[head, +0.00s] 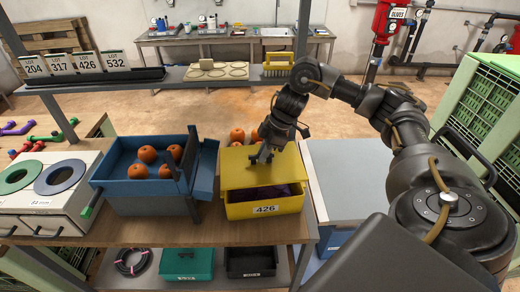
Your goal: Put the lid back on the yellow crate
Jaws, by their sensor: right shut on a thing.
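The yellow crate (265,210) stands on the wooden table, with a label reading 426 on its front. Its yellow lid (240,175) is over the rear of the crate, and dark purple contents show in the gap at the front, widest at the right. The lid looks raised or tilted; I cannot tell whether its rear edge touches the crate. My right gripper (262,155) comes in from the right and is shut on the lid near its middle; the fingers partly hide the grip point. My left gripper is not in view.
Left of the crate stands a blue bin (145,197) holding orange fruits. More oranges (237,135) lie behind the crate. A white box with two ring openings (40,205) is at far left. A pale grey surface (345,178) lies right of the crate. A shelf (150,83) with number cards runs behind.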

